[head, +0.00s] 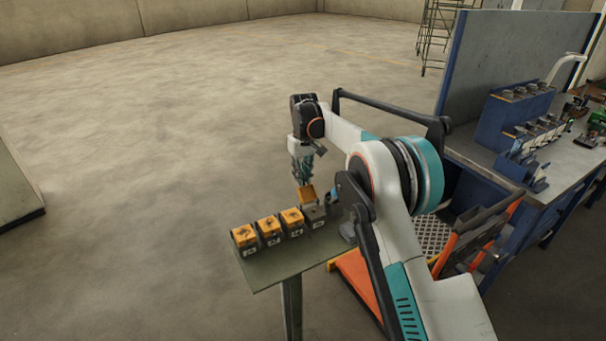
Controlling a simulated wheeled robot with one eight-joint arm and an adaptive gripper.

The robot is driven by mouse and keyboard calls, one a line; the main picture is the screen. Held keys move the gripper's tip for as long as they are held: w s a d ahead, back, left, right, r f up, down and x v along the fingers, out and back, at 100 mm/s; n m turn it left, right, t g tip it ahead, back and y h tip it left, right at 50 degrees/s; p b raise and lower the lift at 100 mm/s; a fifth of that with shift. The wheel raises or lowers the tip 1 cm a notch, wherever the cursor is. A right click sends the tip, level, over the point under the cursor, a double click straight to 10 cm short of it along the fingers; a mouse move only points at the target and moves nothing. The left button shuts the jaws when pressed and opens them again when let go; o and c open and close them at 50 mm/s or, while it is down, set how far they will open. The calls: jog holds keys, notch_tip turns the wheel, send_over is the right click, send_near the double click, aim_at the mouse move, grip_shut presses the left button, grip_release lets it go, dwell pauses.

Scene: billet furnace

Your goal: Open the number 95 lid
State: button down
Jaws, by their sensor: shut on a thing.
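Several small boxes stand in a row on a narrow green-grey table. Three have orange lids lying on top: the left box (244,239), the second box (268,228) and the third box (292,219). The rightmost box (315,217) shows a dark grey top with no lid lying flat on it. My gripper (304,179) points down above this box and is shut on an orange lid (306,195). The lid is tilted and raised over the box; I cannot tell whether it still touches it. The number labels on the fronts are too small to read surely.
The narrow table (275,272) has bare room in front of the boxes. At the right stands a workbench (560,165) with a blue panel (500,75) and several fixtures. Green scaffolding (437,35) stands far back.

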jog(key=shift+w+a+f, duration=0.4)
jog(key=shift+w+f, duration=0.05)
jog(key=shift+w, duration=0.1)
jog(key=c, duration=1.6)
grip_release()
jog(key=shift+w+a+f, duration=0.1)
jog(key=shift+w+f, duration=0.05)
jog(key=shift+o, duration=0.2)
notch_tip(320, 180, up, 12)
jog(key=shift+s+d, duration=0.25)
jog(key=shift+s, duration=0.05)
